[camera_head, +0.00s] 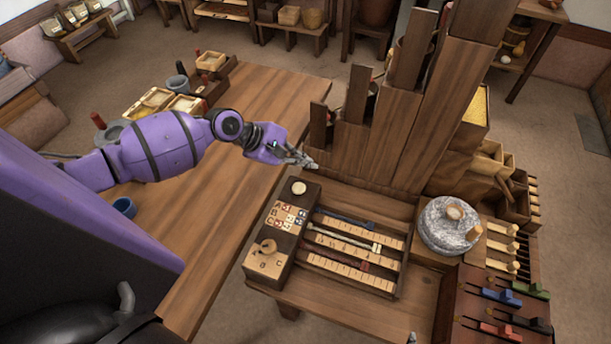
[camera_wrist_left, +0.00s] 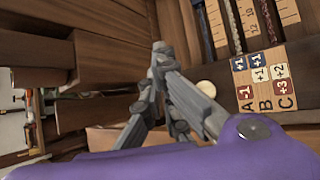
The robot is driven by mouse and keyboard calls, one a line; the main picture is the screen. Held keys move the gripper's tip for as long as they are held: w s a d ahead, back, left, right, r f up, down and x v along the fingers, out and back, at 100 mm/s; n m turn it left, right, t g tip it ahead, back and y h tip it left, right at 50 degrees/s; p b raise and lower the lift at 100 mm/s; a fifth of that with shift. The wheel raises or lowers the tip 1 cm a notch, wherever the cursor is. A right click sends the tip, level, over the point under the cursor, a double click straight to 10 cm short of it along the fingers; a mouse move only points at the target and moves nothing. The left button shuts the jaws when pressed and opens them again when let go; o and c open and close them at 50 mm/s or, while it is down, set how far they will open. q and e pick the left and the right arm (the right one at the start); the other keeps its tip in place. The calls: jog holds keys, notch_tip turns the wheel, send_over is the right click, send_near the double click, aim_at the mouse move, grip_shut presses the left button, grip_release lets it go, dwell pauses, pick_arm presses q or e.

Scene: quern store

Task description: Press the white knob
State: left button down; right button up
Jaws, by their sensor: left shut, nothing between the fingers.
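The white knob (camera_head: 299,188) is a small round cream button on the far end of a dark wooden panel (camera_head: 290,218). It also shows in the left wrist view (camera_wrist_left: 206,88), partly behind my fingers. My left gripper (camera_head: 312,164) is shut and empty, just beyond the knob and apart from it in the head view. In the left wrist view the fingertips (camera_wrist_left: 160,47) are together, to the left of the knob. A small grey tip at the bottom edge of the head view may be my right gripper (camera_head: 411,338); the rest is out of frame.
Lettered number tiles (camera_head: 287,215) and a wooden dial (camera_head: 267,248) share the panel. Slider rails (camera_head: 350,251) lie to its right, then a stone quern (camera_head: 449,225) and coloured levers (camera_head: 500,309). Tall wooden columns (camera_head: 384,130) rise just beyond my gripper. The left table's middle is clear.

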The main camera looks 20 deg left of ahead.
pick_arm(q)
jog(key=s, duration=0.1)
jog(key=b, duration=0.4)
send_over(302, 192)
notch_tip(302, 192, down, 7)
jog(key=shift+s+f, duration=0.15)
jog(key=shift+f, duration=0.05)
jog(key=shift+f+b, duration=0.35)
jog(key=shift+f, duration=0.15)
pick_arm(e)
jog(key=shift+h, duration=0.3)
jog(key=s+f, duration=0.1)
jog(key=s+d+f, duration=0.1)
jog(key=f, duration=0.1)
jog(key=s+f, duration=0.1)
jog(key=shift+s+d+f, duration=0.15)
jog(key=shift+d+f, duration=0.15)
jog(key=shift+f, duration=0.05)
jog(key=shift+s+f+g, duration=0.2)
jog(key=shift+g, duration=0.1)
jog(key=shift+w+r, duration=0.1)
jog(key=shift+r, duration=0.05)
pick_arm(q)
jog(key=shift+f, duration=0.15)
